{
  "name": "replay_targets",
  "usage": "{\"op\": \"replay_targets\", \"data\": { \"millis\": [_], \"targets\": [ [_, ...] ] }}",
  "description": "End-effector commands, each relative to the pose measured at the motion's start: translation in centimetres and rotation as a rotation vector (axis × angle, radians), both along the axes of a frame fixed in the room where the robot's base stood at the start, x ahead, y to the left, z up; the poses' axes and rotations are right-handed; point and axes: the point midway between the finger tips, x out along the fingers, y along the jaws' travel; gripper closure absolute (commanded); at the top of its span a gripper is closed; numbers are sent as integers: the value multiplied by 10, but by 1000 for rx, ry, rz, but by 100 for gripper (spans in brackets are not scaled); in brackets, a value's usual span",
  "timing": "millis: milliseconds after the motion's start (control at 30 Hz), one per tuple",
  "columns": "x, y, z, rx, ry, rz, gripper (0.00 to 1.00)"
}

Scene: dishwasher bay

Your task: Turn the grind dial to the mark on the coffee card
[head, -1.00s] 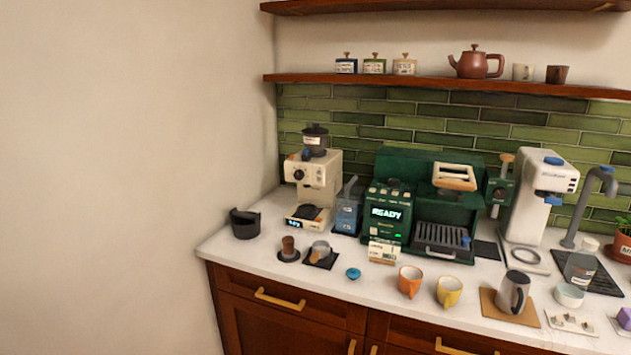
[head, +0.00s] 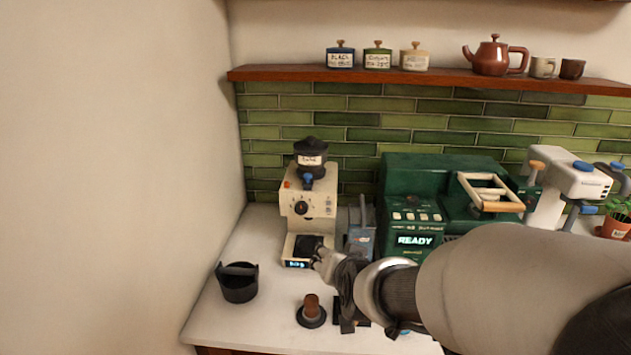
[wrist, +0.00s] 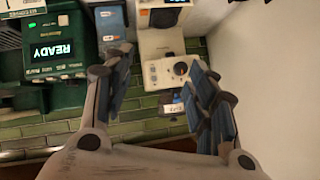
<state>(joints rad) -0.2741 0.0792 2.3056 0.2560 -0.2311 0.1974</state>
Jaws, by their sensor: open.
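The cream coffee grinder (head: 322,199) stands on the counter near the left wall, with a dark hopper on top. Its round dark grind dial (head: 301,208) is on the front face. My gripper (head: 324,258) is low in front of the grinder's base, below the dial and apart from it. In the wrist view, turned upside down, the dial (wrist: 180,68) shows between the spread, empty fingers of my gripper (wrist: 162,62). The dial's setting is too small to read. No coffee card is readable; my arm covers the counter in front of the green machine.
The green espresso machine (head: 414,217) reading READY and a blue-grey container (head: 360,232) stand right of the grinder. A black bin (head: 238,284) and a tamper (head: 311,309) are on the counter. A shelf (head: 420,83) runs above.

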Motion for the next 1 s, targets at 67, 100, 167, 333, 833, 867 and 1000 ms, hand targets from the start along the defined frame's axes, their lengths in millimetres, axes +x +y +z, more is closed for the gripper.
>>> {"op": "replay_targets", "data": {
  "millis": [67, 100, 167, 333, 833, 867, 1000],
  "targets": [
    [31, 22, -4, 34, -66, -31, 48],
    [44, 32, -6, 51, -108, -49, 48],
    [61, 44, -12, 75, -172, -78, 48],
    [83, 71, -30, 115, -356, -141, 48],
    [88, 90, -51, 136, -582, -179, 48],
    [93, 90, -51, 136, -582, -179, 48],
    [121, 91, -51, 135, -582, -179, 48]
  ]
}}
